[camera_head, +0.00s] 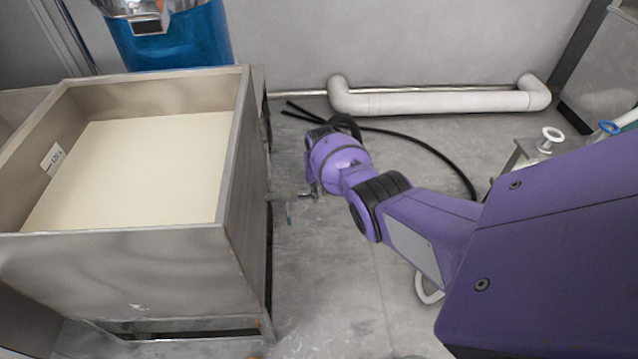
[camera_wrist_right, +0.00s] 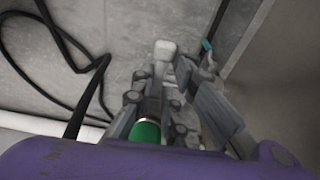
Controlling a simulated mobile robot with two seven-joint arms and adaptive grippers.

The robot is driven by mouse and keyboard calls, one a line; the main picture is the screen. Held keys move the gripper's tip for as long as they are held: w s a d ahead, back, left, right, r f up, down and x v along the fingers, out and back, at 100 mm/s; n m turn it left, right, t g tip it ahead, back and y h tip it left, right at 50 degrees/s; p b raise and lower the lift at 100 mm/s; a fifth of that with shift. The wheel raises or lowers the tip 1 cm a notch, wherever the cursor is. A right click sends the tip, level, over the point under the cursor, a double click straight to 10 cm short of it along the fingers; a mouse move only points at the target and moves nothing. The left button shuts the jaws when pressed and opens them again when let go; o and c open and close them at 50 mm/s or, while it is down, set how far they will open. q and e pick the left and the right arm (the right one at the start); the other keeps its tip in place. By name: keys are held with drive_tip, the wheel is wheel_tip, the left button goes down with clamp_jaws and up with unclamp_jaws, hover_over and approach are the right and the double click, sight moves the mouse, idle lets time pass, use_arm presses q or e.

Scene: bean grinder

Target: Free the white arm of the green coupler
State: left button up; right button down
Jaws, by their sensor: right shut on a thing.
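In the head view my right gripper (camera_head: 314,188) hangs at the end of the purple arm, beside the right wall of the metal bin, over the floor. In the right wrist view the green coupler (camera_wrist_right: 146,132) sits between the gripper's fingers, close to the palm, with a pale rim at its upper end. The fingers (camera_wrist_right: 168,88) are shut on it. The coupler is hidden in the head view. A whitish block (camera_wrist_right: 165,49) shows beyond the fingertips; I cannot tell what it is. I cannot identify the white arm for certain. My left gripper is out of view.
The metal bin (camera_head: 234,180) with a pale filling stands close left of the gripper. A white U-shaped pipe (camera_head: 440,103) lies along the back wall. A black cable (camera_head: 425,147) curves behind my arm. A white tube with a blue ring (camera_head: 611,127) is at right.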

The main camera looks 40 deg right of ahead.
sight(322, 195)
drive_tip(key=shift+s+d, duration=0.2)
drive_tip(key=shift+d, duration=0.15)
drive_tip(key=c, duration=1.6)
unclamp_jaws()
drive_tip(key=shift+c, duration=0.2)
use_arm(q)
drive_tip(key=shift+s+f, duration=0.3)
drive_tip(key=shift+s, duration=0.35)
use_arm(e)
drive_tip(key=shift+w+a, duration=0.1)
drive_tip(key=shift+a+r, duration=0.1)
drive_tip(key=shift+r, duration=0.05)
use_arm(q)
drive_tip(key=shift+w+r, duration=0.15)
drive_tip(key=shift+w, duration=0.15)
use_arm(e)
wheel_tip(322, 195, up, 12)
drive_tip(key=s, duration=0.1)
drive_tip(key=shift+s+a+f, duration=0.25)
drive_tip(key=shift+s+a, duration=0.05)
drive_tip(key=shift+a, duration=0.1)
